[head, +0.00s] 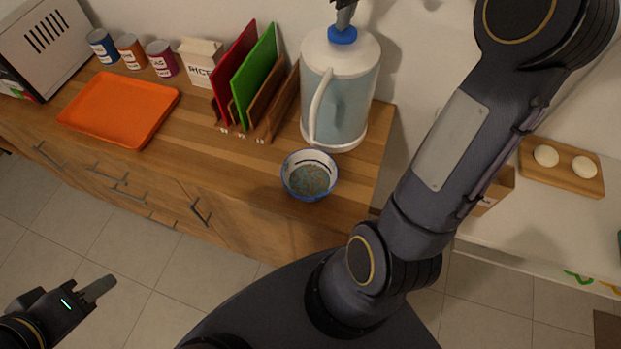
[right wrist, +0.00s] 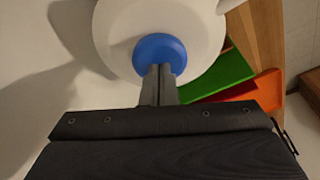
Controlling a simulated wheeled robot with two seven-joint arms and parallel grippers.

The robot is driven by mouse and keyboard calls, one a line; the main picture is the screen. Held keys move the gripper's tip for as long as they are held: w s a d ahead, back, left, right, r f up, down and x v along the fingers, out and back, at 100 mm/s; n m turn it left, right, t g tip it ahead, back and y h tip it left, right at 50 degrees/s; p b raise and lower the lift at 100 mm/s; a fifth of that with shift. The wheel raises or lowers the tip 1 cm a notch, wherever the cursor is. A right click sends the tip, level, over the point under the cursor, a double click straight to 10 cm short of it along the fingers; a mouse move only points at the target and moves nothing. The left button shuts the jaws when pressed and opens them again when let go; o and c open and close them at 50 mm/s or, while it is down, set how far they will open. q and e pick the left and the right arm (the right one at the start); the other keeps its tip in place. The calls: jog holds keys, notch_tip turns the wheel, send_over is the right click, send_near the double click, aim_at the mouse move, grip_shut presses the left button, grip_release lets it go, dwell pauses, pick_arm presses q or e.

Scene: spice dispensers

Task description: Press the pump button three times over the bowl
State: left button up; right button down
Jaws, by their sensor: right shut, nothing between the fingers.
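The pump dispenser (head: 341,95) is a tall, see-through bluish container with a white lid and handle, standing upright on the wooden counter. Its blue pump button (head: 342,36) is on top of the lid; it also shows in the right wrist view (right wrist: 160,52). My right gripper (head: 345,10) is shut and empty, with its fingertips (right wrist: 159,70) at the button from above; I cannot tell whether they touch it. The bowl (head: 308,175) is blue and white, with greenish-brown contents, in front of the dispenser. My left gripper (head: 100,288) is low at the left, over the floor, away from the counter.
Red and green boards (head: 255,70) stand in a wooden rack left of the dispenser. An orange tray (head: 120,106), several cans, a rice box (head: 200,62) and a toaster are further left. A board with two round white items (head: 562,166) is at the right.

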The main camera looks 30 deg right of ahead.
jog(key=shift+r, duration=0.1)
jog(key=shift+r+p, duration=1.75)
jog(key=shift+p, duration=0.15)
jog(key=shift+f, duration=0.2)
jog(key=shift+f+b, duration=1.3)
jog(key=shift+f, duration=0.35)
jog(key=shift+r+p, duration=1.8)
jog(key=shift+r, duration=0.05)
